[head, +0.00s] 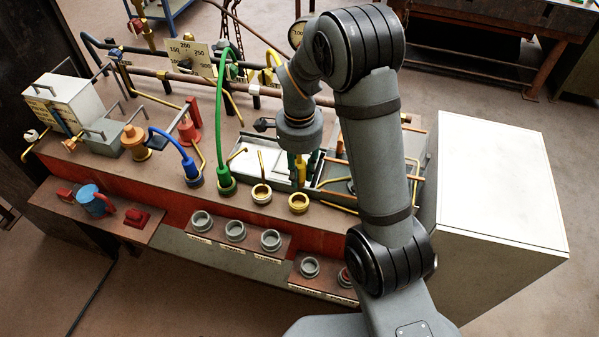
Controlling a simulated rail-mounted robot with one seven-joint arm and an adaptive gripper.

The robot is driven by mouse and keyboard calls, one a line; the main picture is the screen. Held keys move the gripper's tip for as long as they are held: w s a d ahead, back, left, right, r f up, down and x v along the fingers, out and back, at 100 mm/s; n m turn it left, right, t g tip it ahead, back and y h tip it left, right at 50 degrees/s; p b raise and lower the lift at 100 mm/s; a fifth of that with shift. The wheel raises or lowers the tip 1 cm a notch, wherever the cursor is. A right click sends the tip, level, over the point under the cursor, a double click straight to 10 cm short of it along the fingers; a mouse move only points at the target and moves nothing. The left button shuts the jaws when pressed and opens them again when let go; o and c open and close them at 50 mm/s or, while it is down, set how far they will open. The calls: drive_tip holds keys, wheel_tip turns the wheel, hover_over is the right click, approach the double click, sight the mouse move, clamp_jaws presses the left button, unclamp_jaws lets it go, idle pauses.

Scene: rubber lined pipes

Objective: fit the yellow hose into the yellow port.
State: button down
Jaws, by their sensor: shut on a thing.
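The yellow hose shows as a short arc (273,58) left of my arm, then passes behind it. Its yellow end (302,172) shows below my wrist. My gripper (297,160) points down and is shut on this hose near its end; the fingers are small and partly hidden. Two round yellow-rimmed ports sit on the bench's front edge: the left one (261,194) and the right one (298,203). The hose end is just behind and above the right one in the picture and looks apart from it. I cannot tell its exact height.
A green hose (219,110) stands in a green port (226,187), and a blue hose (168,136) in a blue port (193,178). Pipes and a gauge panel (190,57) line the back. A white-topped cabinet (495,185) stands right. Grey cups (236,231) line the lower front shelf.

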sight(299, 186)
drive_tip(key=shift+a+f+b, duration=0.25)
drive_tip(key=shift+f+b, duration=0.3)
wheel_tip(299, 186, down, 5)
drive_tip(key=b, duration=0.4)
drive_tip(key=shift+d+r+b, duration=0.1)
drive_tip(key=shift+d+b, duration=0.05)
drive_tip(key=shift+b, duration=0.25)
drive_tip(key=shift+b, duration=0.55)
idle(0.9)
drive_tip(key=shift+f+b, duration=1.8)
drive_tip(key=shift+b, duration=0.2)
drive_tip(key=c, duration=1.3)
unclamp_jaws()
drive_tip(key=shift+c, duration=0.2)
